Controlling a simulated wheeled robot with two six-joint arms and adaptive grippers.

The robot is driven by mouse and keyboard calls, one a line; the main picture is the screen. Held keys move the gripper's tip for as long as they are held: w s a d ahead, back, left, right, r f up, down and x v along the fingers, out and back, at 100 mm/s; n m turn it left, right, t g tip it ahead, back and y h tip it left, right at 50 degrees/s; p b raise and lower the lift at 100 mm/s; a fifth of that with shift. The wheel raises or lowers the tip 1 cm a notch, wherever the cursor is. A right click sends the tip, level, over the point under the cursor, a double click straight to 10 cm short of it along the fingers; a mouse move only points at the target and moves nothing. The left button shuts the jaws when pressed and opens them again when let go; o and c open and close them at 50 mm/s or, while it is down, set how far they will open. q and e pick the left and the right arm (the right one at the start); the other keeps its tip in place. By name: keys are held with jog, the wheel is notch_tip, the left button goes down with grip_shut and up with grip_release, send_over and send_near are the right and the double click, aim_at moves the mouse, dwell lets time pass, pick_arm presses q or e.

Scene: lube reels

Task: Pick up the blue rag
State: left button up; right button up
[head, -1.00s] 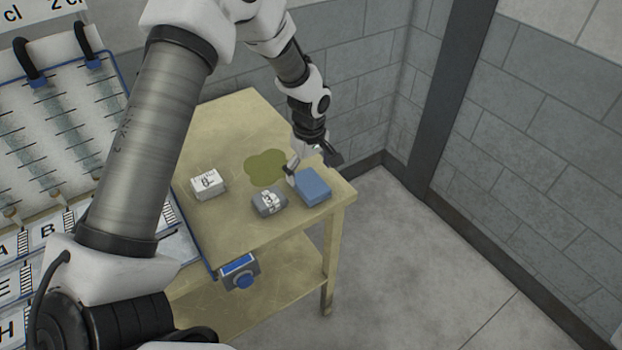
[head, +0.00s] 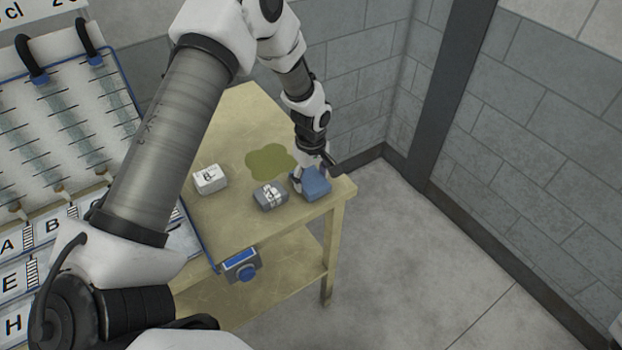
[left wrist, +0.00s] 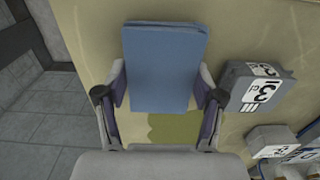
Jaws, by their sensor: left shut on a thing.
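The blue rag (head: 316,184) is a folded blue block near the right corner of the wooden table (head: 225,125). My left gripper (head: 312,177) comes down on it from above, with its fingers on the rag's two sides. In the left wrist view the rag (left wrist: 165,65) lies between the two fingertips of my left gripper (left wrist: 165,88), and the gripper is shut on it. The rag seems to be at table level; I cannot tell whether it is lifted. My right gripper is not in view.
A grey labelled block (head: 270,196) sits just left of the rag, close to one finger. A white labelled block (head: 210,180) stands further left. A green-brown stain (head: 270,161) lies behind. A lettered rack (head: 60,130) stands at the left, and a grey wall rises behind.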

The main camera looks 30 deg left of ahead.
pick_arm(q)
jog(key=shift+w+a+r+b, duration=0.15)
jog(key=shift+w+r+b, duration=0.1)
jog(key=shift+r+b, duration=0.25)
jog(key=shift+s+r+b, duration=0.5)
jog(key=shift+r+b, duration=0.05)
jog(key=shift+r, duration=0.35)
jog(key=s+d+r+b, duration=0.1)
jog(key=s+d+b, duration=0.1)
jog(key=s, duration=0.5)
jog(key=s+d+b, duration=0.3)
jog(key=s, duration=0.4)
jog(key=shift+s+r+b, duration=0.2)
jog(key=shift+r+b, duration=0.15)
jog(key=shift+r, duration=0.05)
